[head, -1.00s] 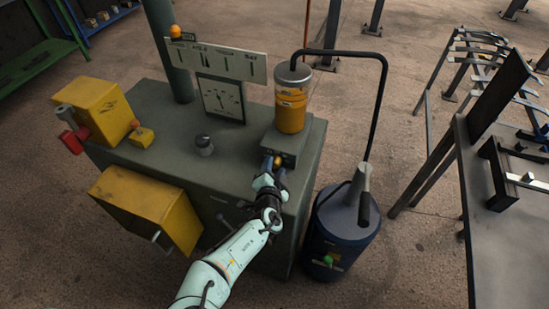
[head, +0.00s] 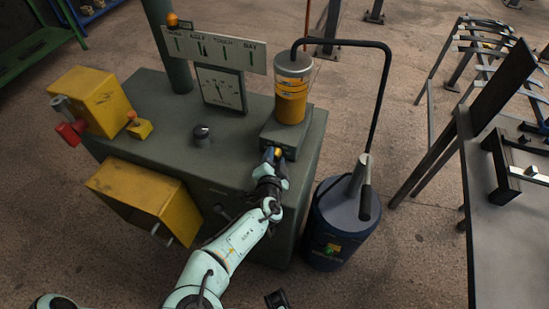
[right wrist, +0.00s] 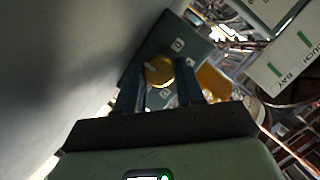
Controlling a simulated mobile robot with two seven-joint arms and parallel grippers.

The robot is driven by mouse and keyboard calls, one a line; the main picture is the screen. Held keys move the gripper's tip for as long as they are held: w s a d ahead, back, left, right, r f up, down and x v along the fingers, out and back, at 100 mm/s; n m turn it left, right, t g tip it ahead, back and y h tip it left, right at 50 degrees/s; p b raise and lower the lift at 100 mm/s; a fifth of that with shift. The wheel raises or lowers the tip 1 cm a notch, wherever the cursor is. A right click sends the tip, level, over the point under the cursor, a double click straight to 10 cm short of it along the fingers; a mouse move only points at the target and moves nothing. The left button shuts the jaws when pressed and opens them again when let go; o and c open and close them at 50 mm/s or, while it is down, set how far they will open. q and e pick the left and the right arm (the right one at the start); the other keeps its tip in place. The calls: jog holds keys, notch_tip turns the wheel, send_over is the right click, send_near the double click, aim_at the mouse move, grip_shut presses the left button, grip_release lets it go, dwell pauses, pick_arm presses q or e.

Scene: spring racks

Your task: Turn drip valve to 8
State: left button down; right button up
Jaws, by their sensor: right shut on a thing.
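The drip valve is a small yellow knob (head: 278,153) on the front of a grey block (head: 291,137) under a clear oiler with amber liquid (head: 291,100). My right gripper (head: 270,166) is at the knob, pointing away from me. In the right wrist view the yellow knob (right wrist: 158,70) sits between the two dark fingers of my right gripper (right wrist: 160,88), which is shut on it. The knob's setting cannot be told.
A dark knob (head: 202,135) and yellow boxes (head: 101,98) are to the left. A blue bucket (head: 340,225) with a black hose stands close right of the cabinet.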

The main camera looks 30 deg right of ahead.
jog(key=shift+w+a+r+n+g+h+p, duration=0.1)
jog(key=shift+r+n+g+h+p, duration=0.15)
jog(key=shift+n+g+p, duration=0.6)
jog(key=shift+w+n+g+h+p, duration=0.1)
jog(key=shift+n+g+h+p, duration=0.2)
jog(key=shift+n+p, duration=0.75)
jog(key=shift+a+f+n+g+h+p, duration=0.1)
jog(key=shift+n+g+h+p, duration=0.4)
jog(key=shift+n, duration=0.5)
jog(key=n, duration=0.1)
jog(key=n+g+h, duration=0.1)
jog(key=shift+w+a+f+n, duration=0.1)
jog(key=shift+w+n, duration=0.05)
jog(key=shift+n, duration=0.15)
jog(key=shift+f+n+g+h, duration=0.1)
jog(key=shift+n+g+h, duration=0.6)
jog(key=shift+n, duration=0.7)
jog(key=o, duration=0.8)
jog(key=shift+w, duration=0.1)
jog(key=shift+c, duration=0.2)
